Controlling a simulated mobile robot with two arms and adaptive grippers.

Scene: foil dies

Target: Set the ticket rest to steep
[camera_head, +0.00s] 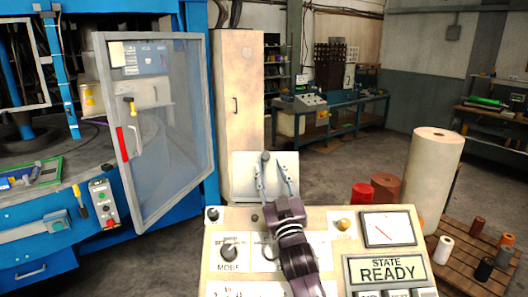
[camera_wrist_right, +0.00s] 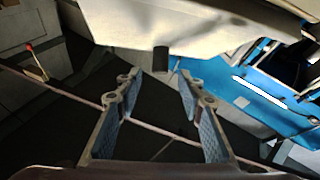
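The ticket rest appears to be the pale flat plate (camera_head: 240,180) at the back edge of the control console (camera_head: 232,230). A small dark knob (camera_head: 265,156) shows near its top edge. In the right wrist view the pale plate (camera_wrist_right: 160,22) is overhead, with the dark knob (camera_wrist_right: 160,58) at its edge. My right gripper (camera_head: 270,168) is open in front of the plate. In the wrist view its fingers (camera_wrist_right: 158,82) stand apart, one on each side of the knob's line, with nothing between them. The knob looks just beyond the fingertips. My left gripper is out of view.
The console carries a MODE knob (camera_head: 229,251), a yellow button (camera_head: 343,225), a meter (camera_head: 388,229) and a screen reading STATE READY (camera_head: 386,270). A blue machine with an open clear door (camera_head: 160,150) stands left. A large pale roll (camera_head: 432,170) stands on a pallet at right.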

